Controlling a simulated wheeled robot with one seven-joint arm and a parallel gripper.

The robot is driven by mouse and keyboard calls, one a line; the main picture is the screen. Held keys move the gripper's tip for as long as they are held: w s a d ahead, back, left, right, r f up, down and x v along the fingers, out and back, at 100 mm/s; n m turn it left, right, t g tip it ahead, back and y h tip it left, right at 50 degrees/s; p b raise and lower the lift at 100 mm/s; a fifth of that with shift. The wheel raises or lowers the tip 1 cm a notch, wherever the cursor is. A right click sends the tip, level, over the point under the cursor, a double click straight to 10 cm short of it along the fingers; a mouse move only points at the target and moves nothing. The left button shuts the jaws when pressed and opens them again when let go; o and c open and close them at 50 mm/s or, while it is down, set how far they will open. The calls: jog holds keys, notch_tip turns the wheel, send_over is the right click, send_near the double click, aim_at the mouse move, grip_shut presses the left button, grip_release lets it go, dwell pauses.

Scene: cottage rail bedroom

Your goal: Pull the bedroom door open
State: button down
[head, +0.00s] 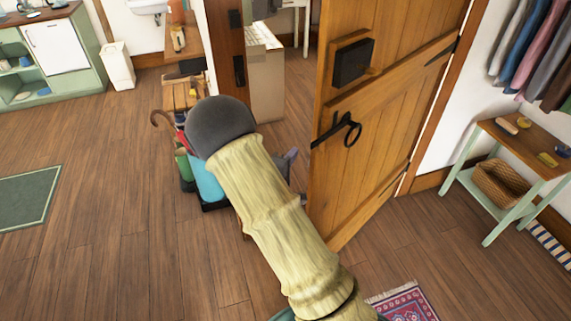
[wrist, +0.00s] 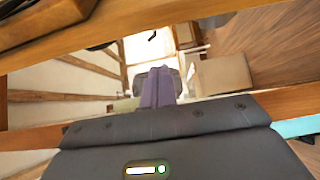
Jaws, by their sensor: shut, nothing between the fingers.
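The wooden bedroom door (head: 390,110) stands ajar in the head view, hinged on its right side. A wide gap lies between its free left edge and the door frame (head: 228,60). A black ring handle (head: 350,132) hangs on its near face, below a dark lock box (head: 352,62). My gripper (head: 291,156) is mostly hidden behind my arm, left of the door's free edge and apart from the ring. In the wrist view its purple fingers (wrist: 158,88) are together and empty. Whether it touches the door cannot be told.
A stand with an umbrella (head: 160,118) and colourful items is partly hidden behind my arm. A side table (head: 535,145) with a basket stands right of the door. A patterned rug (head: 405,300) lies near the front.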

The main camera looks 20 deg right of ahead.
jog(key=shift+s+d, duration=0.45)
jog(key=shift+s, duration=0.45)
jog(key=shift+s+d, duration=0.45)
jog(key=shift+s, duration=0.4)
jog(key=shift+d, duration=0.15)
